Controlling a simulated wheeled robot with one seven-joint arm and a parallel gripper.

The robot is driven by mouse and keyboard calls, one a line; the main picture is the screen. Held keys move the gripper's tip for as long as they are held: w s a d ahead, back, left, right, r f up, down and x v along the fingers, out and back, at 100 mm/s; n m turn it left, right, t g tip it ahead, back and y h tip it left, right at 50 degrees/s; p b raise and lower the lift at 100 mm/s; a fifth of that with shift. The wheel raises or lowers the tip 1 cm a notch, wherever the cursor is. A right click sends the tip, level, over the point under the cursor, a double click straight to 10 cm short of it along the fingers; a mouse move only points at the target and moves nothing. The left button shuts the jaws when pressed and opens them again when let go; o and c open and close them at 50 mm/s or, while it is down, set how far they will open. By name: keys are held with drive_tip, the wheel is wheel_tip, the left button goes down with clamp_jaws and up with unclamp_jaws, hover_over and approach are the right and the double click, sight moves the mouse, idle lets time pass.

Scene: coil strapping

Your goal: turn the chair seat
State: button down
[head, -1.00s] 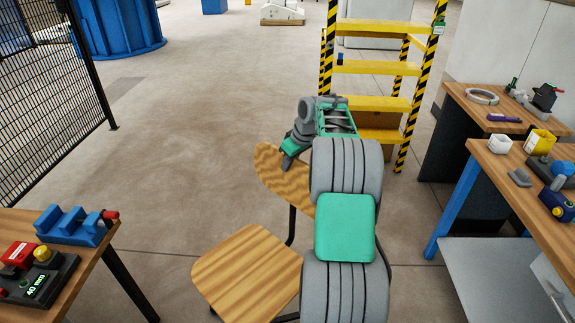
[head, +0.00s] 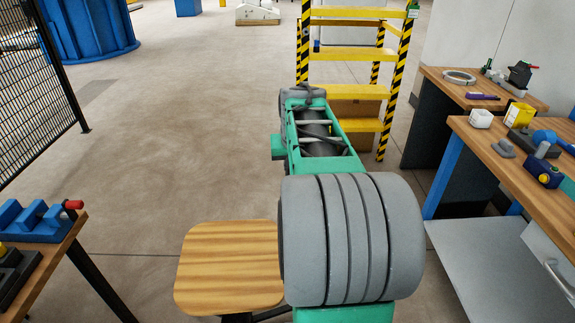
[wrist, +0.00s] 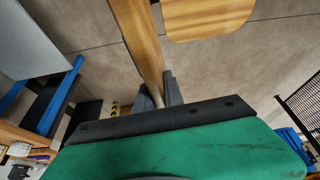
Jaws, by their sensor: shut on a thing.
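The wooden chair seat (head: 228,268) lies flat at lower centre in the head view, its right side hidden behind my arm. Its rounded edge shows at the top of the wrist view (wrist: 205,18). The chair's wooden backrest (wrist: 138,38) is seen nearly edge-on in the wrist view, left of the seat. My gripper (wrist: 160,95) is shut on the backrest, with a dark finger on each side of it. In the head view my arm hides the backrest and the fingers.
A wooden workbench (head: 485,140) with tools stands at right. A table (head: 50,265) with a blue fixture stands at lower left. A yellow step ladder (head: 350,55) stands behind my arm, and a black mesh fence (head: 40,80) at far left. The floor between fence and ladder is open.

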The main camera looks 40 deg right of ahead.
drive_tip(key=shift+s+a+m, duration=0.5)
drive_tip(key=shift+s+m, duration=0.1)
drive_tip(key=shift+s, duration=0.15)
drive_tip(key=c, duration=1.4)
unclamp_jaws()
drive_tip(key=shift+c, duration=0.2)
drive_tip(key=shift+r, duration=0.1)
drive_tip(key=v, duration=0.7)
drive_tip(key=shift+s+a+r, duration=0.1)
drive_tip(key=shift+a+r, duration=0.15)
drive_tip(key=shift+r, duration=0.05)
